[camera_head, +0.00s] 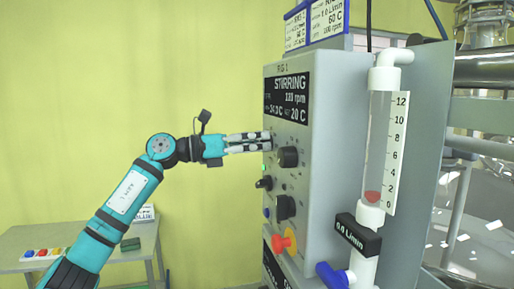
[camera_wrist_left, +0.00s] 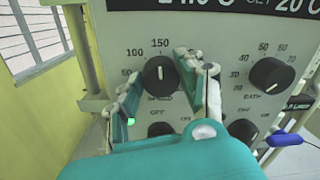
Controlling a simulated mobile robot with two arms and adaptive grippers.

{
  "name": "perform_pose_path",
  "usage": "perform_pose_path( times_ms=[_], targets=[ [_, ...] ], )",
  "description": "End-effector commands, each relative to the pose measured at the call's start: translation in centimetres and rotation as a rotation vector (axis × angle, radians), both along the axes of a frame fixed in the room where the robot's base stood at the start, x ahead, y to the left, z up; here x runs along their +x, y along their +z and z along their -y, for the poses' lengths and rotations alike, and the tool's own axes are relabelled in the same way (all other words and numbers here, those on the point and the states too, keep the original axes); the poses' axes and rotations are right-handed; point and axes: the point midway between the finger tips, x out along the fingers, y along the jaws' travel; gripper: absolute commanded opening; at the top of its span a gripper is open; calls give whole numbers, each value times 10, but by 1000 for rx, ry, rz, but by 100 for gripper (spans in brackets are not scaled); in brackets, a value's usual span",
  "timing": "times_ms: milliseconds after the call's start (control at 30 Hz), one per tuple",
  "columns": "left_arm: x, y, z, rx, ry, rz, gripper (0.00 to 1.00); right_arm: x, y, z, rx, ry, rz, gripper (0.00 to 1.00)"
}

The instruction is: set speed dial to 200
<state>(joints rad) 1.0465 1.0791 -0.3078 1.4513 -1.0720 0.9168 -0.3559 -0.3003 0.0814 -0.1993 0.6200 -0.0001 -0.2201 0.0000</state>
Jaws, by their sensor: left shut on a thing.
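The speed dial (camera_wrist_left: 160,73) is a round black knob with a white pointer mark, on the grey panel (camera_wrist_left: 220,50) in the left wrist view. The mark stands roughly upright, near the printed 150; 50 and 100 are to its left. The scale further right is hidden by a finger. My left gripper (camera_head: 268,142) reaches the panel from the left, its fingers on either side of the dial and shut on it. In the head view the fingers hide the dial. The display (camera_head: 288,98) reads STIRRING with a value around 110 rpm, digits small. My right gripper is not in view.
The bath dial (camera_wrist_left: 271,74) sits right of the speed dial. Lower on the panel are more knobs and a red-and-orange knob (camera_head: 284,241). A flow tube (camera_head: 380,140) stands at the right. A side table (camera_head: 100,252) stands at lower left.

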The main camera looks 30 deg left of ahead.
Motion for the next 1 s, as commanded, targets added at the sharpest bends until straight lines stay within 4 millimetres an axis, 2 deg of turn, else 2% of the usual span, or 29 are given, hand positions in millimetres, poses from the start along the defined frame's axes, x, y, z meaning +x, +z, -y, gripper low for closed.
perform_pose_path(
  times_ms=[33,600,1000],
  targets=[
    [0,-4,1,38,-4,24,6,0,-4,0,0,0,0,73],
    [0,-4,2,441,-6,366,6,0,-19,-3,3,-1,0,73],
    [0,-4,2,626,-7,523,6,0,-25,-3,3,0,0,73]
  ],
)
